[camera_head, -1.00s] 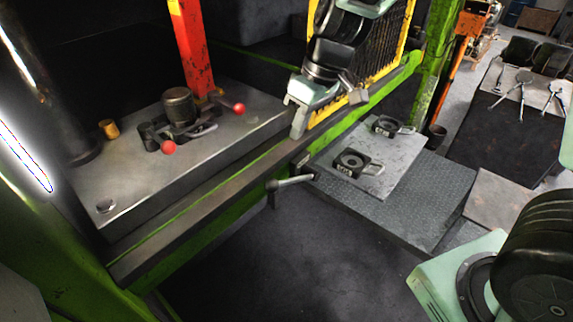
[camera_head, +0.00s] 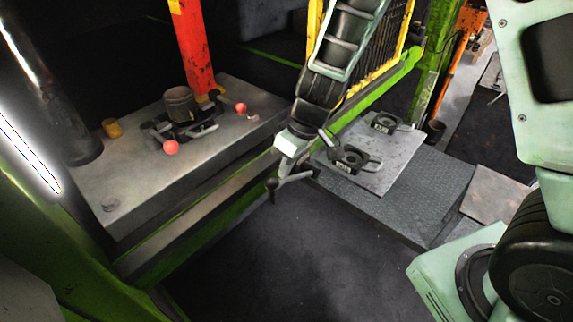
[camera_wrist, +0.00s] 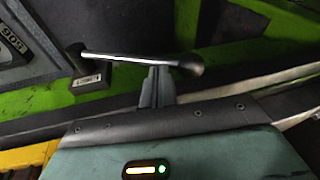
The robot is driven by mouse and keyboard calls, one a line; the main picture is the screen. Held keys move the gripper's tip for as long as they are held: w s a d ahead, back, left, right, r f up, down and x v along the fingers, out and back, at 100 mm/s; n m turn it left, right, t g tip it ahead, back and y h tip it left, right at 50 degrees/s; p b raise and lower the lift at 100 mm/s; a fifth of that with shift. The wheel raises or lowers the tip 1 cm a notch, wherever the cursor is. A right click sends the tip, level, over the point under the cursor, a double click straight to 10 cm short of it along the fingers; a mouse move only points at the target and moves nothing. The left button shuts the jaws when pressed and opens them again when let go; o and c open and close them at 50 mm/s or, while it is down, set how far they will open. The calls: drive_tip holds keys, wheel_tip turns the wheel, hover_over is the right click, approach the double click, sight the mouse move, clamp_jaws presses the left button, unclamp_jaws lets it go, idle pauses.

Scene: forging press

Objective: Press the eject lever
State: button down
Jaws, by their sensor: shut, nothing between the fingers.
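The eject lever (camera_head: 298,178) is a thin metal bar with a dark knob, sticking out from the front edge of the press by the green beam. In the wrist view the lever's bright bar (camera_wrist: 125,55) runs from a dark pivot at left to a thick dark end at right. My gripper (camera_head: 281,172) is shut and empty, at the lever's knob end. In the wrist view the closed fingers (camera_wrist: 155,88) point at the bar close to its dark end. The fingertips overlap the lever in view, and I cannot tell whether they touch it.
The press bed (camera_head: 110,205) carries a die with red-knobbed handles (camera_head: 171,147). A metal plate (camera_head: 385,178) with two dark ring-shaped blocks lies right of the lever. A yellow mesh guard (camera_head: 385,50) stands behind my arm. The dark floor in front is clear.

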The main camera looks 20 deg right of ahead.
sight(274, 177)
drive_tip(key=shift+s+a+f, duration=0.15)
drive_tip(key=shift+a+f, duration=0.05)
drive_tip(key=shift+f, duration=0.05)
wheel_tip(274, 177, down, 5)
drive_tip(key=s+a+h+b, duration=0.1)
drive_tip(key=a+b, duration=0.1)
drive_tip(key=b, duration=0.1)
drive_tip(key=shift+s+a+t, duration=0.25)
drive_tip(key=shift+a+t, duration=0.1)
drive_tip(key=shift+t, duration=0.05)
drive_tip(key=shift+r, duration=0.1)
drive_tip(key=r+p, duration=0.2)
drive_tip(key=w+r+p, duration=0.1)
drive_tip(key=r+p, duration=0.1)
drive_tip(key=s+a+b+v, duration=0.1)
drive_tip(key=v, duration=0.8)
drive_tip(key=shift+s+a+r, duration=0.25)
drive_tip(key=shift+a, duration=0.4)
